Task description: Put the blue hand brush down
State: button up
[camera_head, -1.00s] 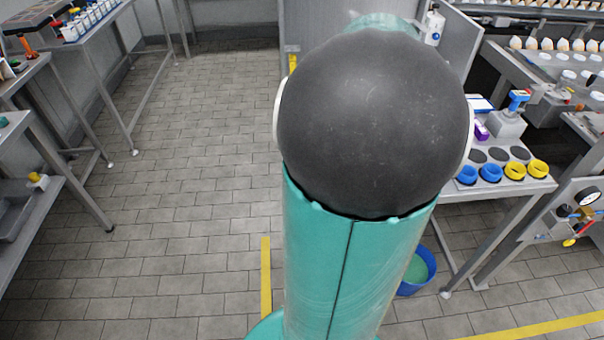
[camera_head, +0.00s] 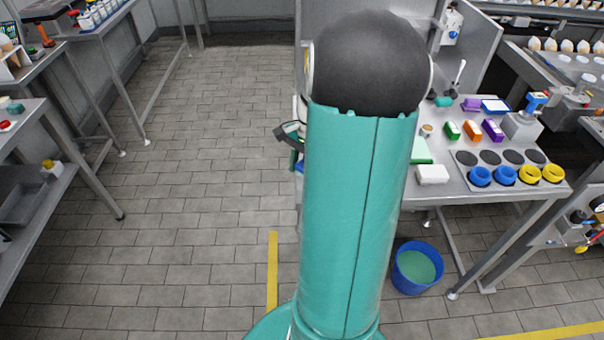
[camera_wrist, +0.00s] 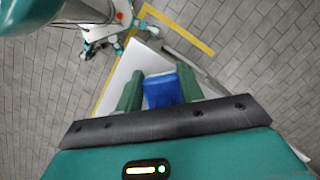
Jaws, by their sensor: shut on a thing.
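The blue hand brush (camera_wrist: 163,92) shows as a blue block between the two green fingers of my gripper (camera_wrist: 160,84) in the wrist view. My gripper is shut on it. A pale, flat surface (camera_wrist: 128,62) lies beyond the brush; I cannot tell whether the brush touches it. In the head view my arm hides most of the gripper. A dark and green part of my wrist shows just left of the arm, with a small blue patch (camera_head: 299,165) below it that may be the brush.
A grey table (camera_head: 455,200) to the right holds blue and yellow rings, coloured blocks and a white block (camera_head: 432,174). Benches (camera_head: 100,175) line the left. The tiled floor between is clear.

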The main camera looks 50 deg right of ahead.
aim_at(302, 177)
jog(key=shift+s+f, duration=0.1)
jog(key=shift+f, duration=1.25)
jog(key=shift+f, duration=0.15)
jog(key=o, duration=1.3)
jog(key=v, duration=1.2)
jog(key=shift+r, duration=0.2)
